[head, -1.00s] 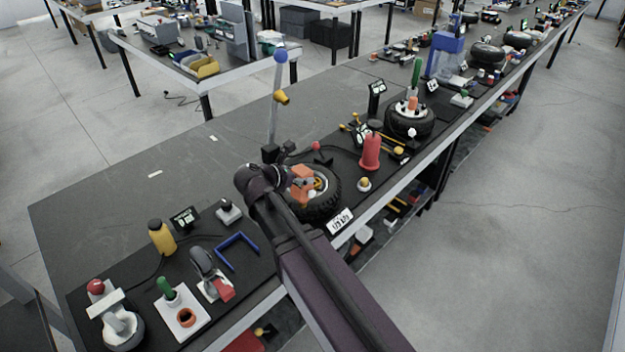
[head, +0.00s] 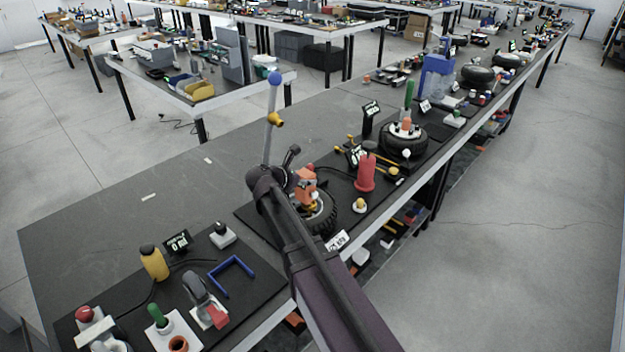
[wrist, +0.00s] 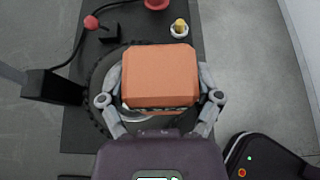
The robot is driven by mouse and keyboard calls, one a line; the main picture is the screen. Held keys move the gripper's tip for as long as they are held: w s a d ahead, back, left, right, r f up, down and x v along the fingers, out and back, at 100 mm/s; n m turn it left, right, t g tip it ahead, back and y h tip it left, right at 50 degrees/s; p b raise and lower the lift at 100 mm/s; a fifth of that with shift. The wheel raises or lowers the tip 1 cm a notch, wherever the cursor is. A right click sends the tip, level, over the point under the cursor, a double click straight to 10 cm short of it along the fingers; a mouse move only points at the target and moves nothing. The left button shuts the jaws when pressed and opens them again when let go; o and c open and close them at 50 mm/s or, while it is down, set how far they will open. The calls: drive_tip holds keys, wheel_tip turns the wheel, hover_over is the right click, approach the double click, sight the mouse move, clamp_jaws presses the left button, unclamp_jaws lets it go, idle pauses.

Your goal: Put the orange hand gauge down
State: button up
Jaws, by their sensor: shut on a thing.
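The orange hand gauge (head: 305,184) is a blocky orange body held at the end of my arm, above the tyre in the head view. In the wrist view the orange gauge (wrist: 160,76) fills the space between the fingers of my gripper (wrist: 160,95), which is shut on it. A black tyre with a pale hub (head: 322,217) stands on the dark bench mat below the gauge. The tyre (wrist: 97,75) shows behind and around the gauge in the wrist view. The gauge hides most of the hub, and I cannot tell whether it touches the tyre.
A red bottle-shaped thing (head: 365,173) and a small yellow-topped knob (head: 360,205) stand right of the tyre. A grey post with a blue ball (head: 274,78) rises behind. A yellow bottle (head: 154,262) and blue bracket (head: 232,276) lie to the left. The bare grey bench top (head: 110,225) has free room.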

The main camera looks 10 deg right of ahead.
drive_tip(key=shift+w+d+f, duration=0.1)
drive_tip(key=shift+w+d, duration=0.35)
drive_tip(key=shift+w, duration=0.4)
drive_tip(key=shift+w+d+f, duration=0.1)
drive_tip(key=shift+w+d, duration=0.3)
drive_tip(key=shift+w, duration=0.45)
drive_tip(key=shift+w+d+f+b, duration=0.1)
drive_tip(key=shift+w+f+b, duration=0.1)
drive_tip(key=shift+f+b, duration=0.45)
drive_tip(key=shift+w+d+f+b, duration=0.1)
drive_tip(key=shift+w+f+b, duration=0.1)
drive_tip(key=shift+f+b, duration=0.4)
drive_tip(key=shift+w+d+f+b, duration=0.1)
drive_tip(key=shift+w+f+b, duration=0.1)
drive_tip(key=shift+f+b, duration=0.45)
drive_tip(key=shift+f, duration=0.1)
drive_tip(key=o, duration=1.1)
drive_tip(key=shift+r, duration=0.3)
